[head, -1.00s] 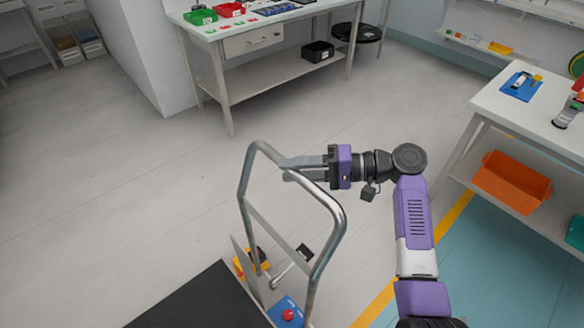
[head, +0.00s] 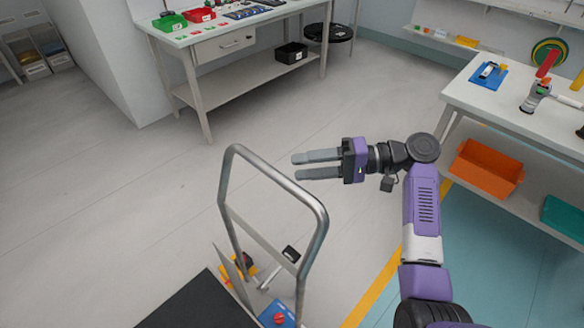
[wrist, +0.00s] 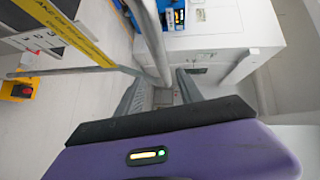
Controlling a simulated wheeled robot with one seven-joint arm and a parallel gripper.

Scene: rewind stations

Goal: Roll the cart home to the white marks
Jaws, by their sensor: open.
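The cart shows at the bottom of the head view, with a bent silver tube handle (head: 318,235) standing up from a dark deck (head: 200,306). A blue box with a red knob (head: 279,318) sits at the handle's foot. My gripper (head: 297,167) is open and empty, with its fingers pointing left just beside and above the handle's top corner. In the head view the fingers look clear of the tube. In the wrist view the silver tube (wrist: 151,40) runs down near the fingers (wrist: 160,88); the exact gap is hard to tell. No white marks are in view.
A workbench (head: 235,80) with red and green bins stands at the back. A second bench (head: 510,110) with an orange bin (head: 487,170) below is on the right. A yellow floor stripe (head: 375,292) borders blue floor. Grey floor at left is clear.

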